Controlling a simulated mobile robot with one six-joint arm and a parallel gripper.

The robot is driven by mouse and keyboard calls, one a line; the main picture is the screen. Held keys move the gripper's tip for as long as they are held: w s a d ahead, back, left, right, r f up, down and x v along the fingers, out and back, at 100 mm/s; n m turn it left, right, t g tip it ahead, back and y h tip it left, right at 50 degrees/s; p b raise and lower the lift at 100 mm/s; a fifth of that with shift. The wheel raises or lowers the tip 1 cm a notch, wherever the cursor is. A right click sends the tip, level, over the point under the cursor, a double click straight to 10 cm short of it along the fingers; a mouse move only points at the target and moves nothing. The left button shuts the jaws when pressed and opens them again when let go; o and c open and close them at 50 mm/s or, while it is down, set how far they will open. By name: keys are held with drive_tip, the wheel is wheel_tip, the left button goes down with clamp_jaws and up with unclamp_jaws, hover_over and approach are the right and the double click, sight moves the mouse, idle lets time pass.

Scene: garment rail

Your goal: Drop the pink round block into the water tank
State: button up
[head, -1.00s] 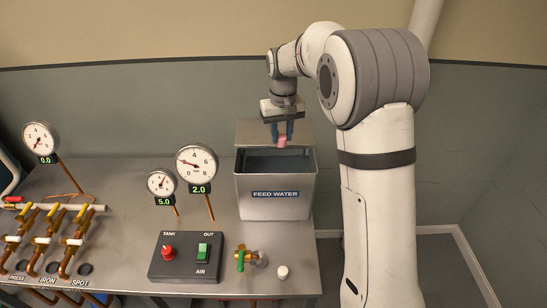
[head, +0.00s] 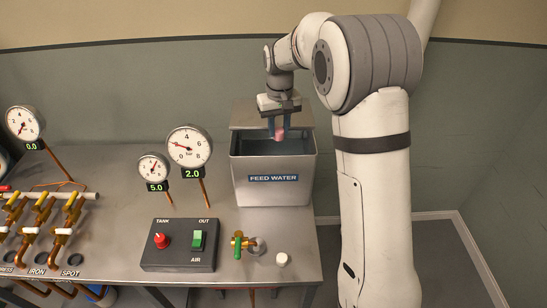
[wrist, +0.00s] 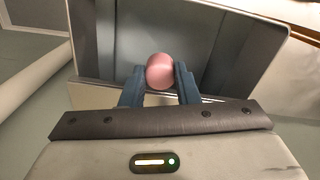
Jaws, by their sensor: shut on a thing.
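My gripper (head: 279,127) points down over the open top of the water tank (head: 274,188), a grey metal box labelled FEED WATER. It is shut on the pink round block (head: 279,134), which sits between the blue fingertips. In the wrist view the pink block (wrist: 160,71) shows between the two fingers (wrist: 160,84), with the grey tank (wrist: 247,56) beyond it. The block appears at about the height of the tank's rim; its exact height above the water is hard to tell.
A control box (head: 180,245) with a red knob and green switch stands in front of the tank. A green-handled brass valve (head: 239,243) and a small white cap (head: 282,260) sit nearby. Gauges (head: 189,149) and copper pipes (head: 38,225) are at the left.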

drive_tip(key=o, duration=1)
drive_tip(key=shift+o, duration=0.2)
drive_tip(key=shift+r, duration=0.1)
wheel_tip(320, 180, up, 8)
drive_tip(key=shift+f+b, duration=0.15)
drive_tip(key=shift+b, duration=0.6)
drive_tip(key=shift+s+d, duration=0.2)
drive_tip(key=shift+s, duration=0.1)
drive_tip(key=s+d+r+m+t+b, duration=0.1)
drive_tip(key=s+d, duration=0.2)
drive_tip(key=s, duration=0.4)
drive_tip(key=s+d+r+t, duration=0.1)
drive_tip(key=s+d+r, duration=0.1)
drive_tip(key=s+d, duration=0.3)
drive_tip(key=s+d+f+m, duration=0.1)
drive_tip(key=s+f, duration=0.2)
drive_tip(key=s, duration=0.6)
drive_tip(key=s+d+f+m+t+b, duration=0.1)
drive_tip(key=s+f, duration=0.3)
drive_tip(key=s, duration=0.5)
drive_tip(key=shift+s+d, duration=0.3)
drive_tip(key=shift+d, duration=0.4)
